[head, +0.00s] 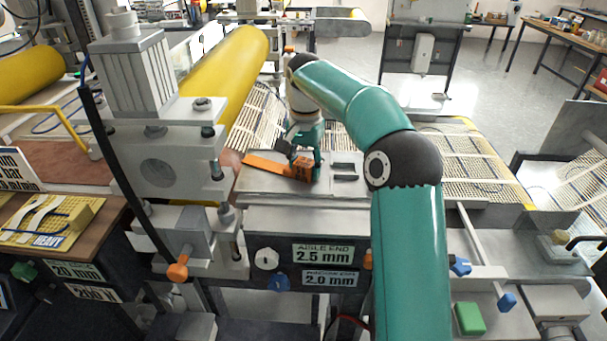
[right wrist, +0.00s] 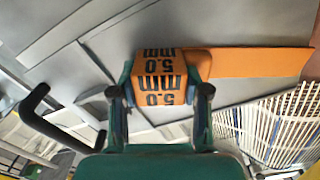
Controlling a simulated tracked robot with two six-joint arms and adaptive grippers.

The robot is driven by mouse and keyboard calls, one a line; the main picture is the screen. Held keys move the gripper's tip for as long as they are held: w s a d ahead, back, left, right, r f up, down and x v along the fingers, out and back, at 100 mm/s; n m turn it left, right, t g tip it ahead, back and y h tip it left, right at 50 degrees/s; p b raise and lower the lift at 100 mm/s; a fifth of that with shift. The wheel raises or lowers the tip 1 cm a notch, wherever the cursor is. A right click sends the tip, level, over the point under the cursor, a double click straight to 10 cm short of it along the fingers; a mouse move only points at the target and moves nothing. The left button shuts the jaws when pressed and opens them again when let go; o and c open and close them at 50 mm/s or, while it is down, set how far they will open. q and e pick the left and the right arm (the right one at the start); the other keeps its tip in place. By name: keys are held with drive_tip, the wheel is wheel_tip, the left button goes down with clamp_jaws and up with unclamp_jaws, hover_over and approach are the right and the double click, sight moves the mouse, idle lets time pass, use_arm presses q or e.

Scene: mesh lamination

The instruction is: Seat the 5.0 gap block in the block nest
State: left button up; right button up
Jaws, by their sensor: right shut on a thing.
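The 5.0 gap block (head: 301,171) is orange, with a long flat orange tongue pointing left in the head view. In the right wrist view the block (right wrist: 160,80) shows black "5.0 mm" print on two faces. My right gripper (head: 305,160) is shut on it, with one finger on each side in the right wrist view (right wrist: 160,108). The block is over a grey plate (head: 262,185); I cannot tell if it touches. Dark-edged pieces or slots (head: 345,172) lie just right of the block; I cannot tell whether they are the block nest. My left gripper is not in view.
A grey roller stand (head: 160,170) with a yellow roller (head: 235,75) stands left of the block. A white mesh (head: 460,160) lies to the right. Labels "2.5 mm" (head: 323,254) and "2.0 mm" (head: 330,280) are on the front, with coloured knobs around them.

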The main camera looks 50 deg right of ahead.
drive_tip(key=shift+f, duration=0.1)
drive_tip(key=o, duration=1.2)
wheel_tip(320, 180, up, 12)
drive_tip(key=p, duration=0.4)
